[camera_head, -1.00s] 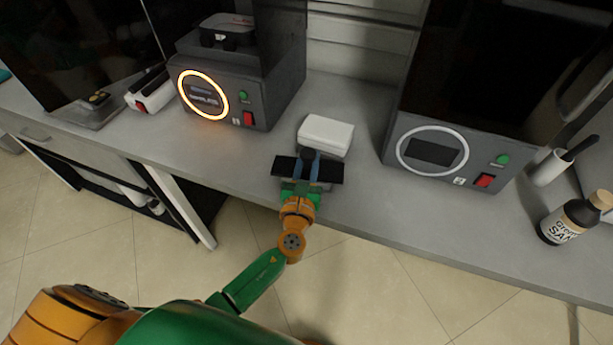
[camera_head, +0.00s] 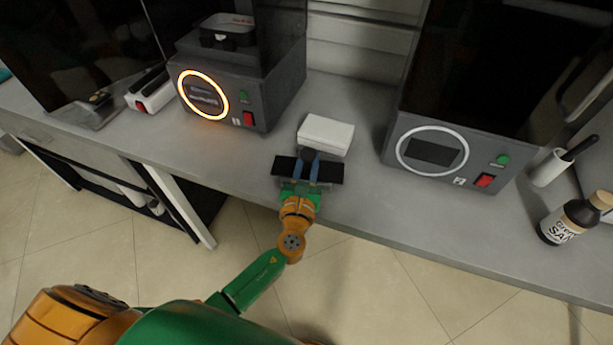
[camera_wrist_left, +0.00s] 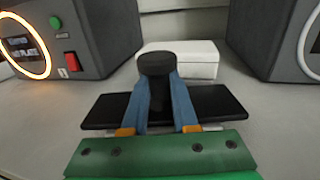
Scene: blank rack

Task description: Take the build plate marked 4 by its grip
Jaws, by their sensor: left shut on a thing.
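A black flat build plate (camera_head: 330,170) sits near the front edge of the bench, in front of a white box. In the left wrist view the plate (camera_wrist_left: 222,104) spans behind my gripper's fingers, and a round dark grip (camera_wrist_left: 156,66) stands up at its middle. My left gripper (camera_head: 308,160) has its two blue fingers shut on the dark grip, with the fingertips touching its sides in the left wrist view (camera_wrist_left: 157,76). No number 4 is readable on the plate. My right gripper is not in view.
A white box (camera_head: 326,134) stands right behind the plate. A printer with a glowing orange ring (camera_head: 205,94) stands at left, another with a white ring (camera_head: 432,150) at right. A dark bottle (camera_head: 569,222) and a white cup (camera_head: 548,168) stand far right.

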